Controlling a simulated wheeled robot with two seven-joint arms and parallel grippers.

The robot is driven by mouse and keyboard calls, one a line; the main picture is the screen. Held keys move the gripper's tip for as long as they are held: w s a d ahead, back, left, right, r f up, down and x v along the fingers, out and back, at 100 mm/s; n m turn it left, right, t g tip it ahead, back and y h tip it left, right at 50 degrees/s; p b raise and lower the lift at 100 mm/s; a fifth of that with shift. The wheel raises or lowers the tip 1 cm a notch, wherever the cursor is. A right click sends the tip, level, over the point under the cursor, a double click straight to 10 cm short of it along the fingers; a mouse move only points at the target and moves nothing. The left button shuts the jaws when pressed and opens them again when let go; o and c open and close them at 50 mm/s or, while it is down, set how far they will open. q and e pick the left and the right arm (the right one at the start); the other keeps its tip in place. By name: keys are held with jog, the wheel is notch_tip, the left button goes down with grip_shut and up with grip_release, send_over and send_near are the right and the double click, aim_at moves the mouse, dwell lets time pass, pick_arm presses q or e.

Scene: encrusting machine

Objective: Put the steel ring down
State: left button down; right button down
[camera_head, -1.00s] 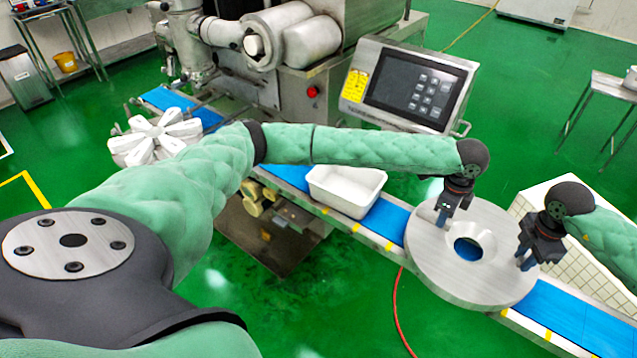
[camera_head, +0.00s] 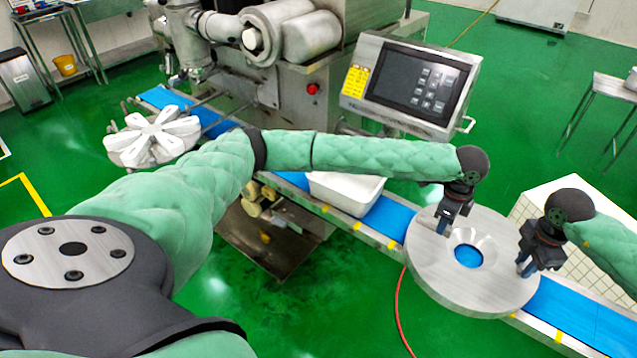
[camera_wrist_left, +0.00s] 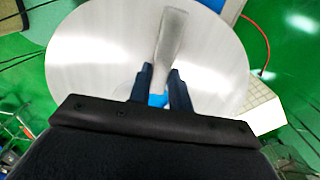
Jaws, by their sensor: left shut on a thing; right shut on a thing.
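The steel ring (camera_head: 430,270) is a wide flat disc with a round hole in its middle. In the head view it is over the blue conveyor belt; I cannot tell whether it touches the belt. My left gripper (camera_head: 443,228) is shut on the ring at its far left part, and my right gripper (camera_head: 526,268) is shut on it at its right side. In the left wrist view the ring (camera_wrist_left: 90,60) fills most of the picture, with the left gripper's fingers (camera_wrist_left: 160,92) closed around a raised part of it. The fingertips' exact contact is partly hidden.
The blue belt (camera_head: 575,318) runs from upper left to lower right. A white tub (camera_head: 345,190) stands on it left of the ring. A control screen (camera_head: 410,85) stands behind. A white tiled block (camera_head: 585,190) is behind the right gripper. A red hose (camera_head: 398,310) lies on the floor.

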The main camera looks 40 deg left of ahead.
pick_arm(q)
jog(key=shift+f, duration=0.3)
pick_arm(e)
jog(key=shift+f, duration=0.3)
pick_arm(q)
jog(key=c, duration=1.3)
grip_release()
pick_arm(e)
jog(key=c, duration=1.2)
grip_release()
jog(key=shift+r, duration=0.1)
pick_arm(q)
jog(key=shift+r, duration=0.1)
pick_arm(e)
jog(key=shift+r, duration=0.55)
pick_arm(q)
notch_tip(320, 180, up, 12)
pick_arm(e)
notch_tip(320, 180, up, 11)
jog(key=shift+f, duration=0.1)
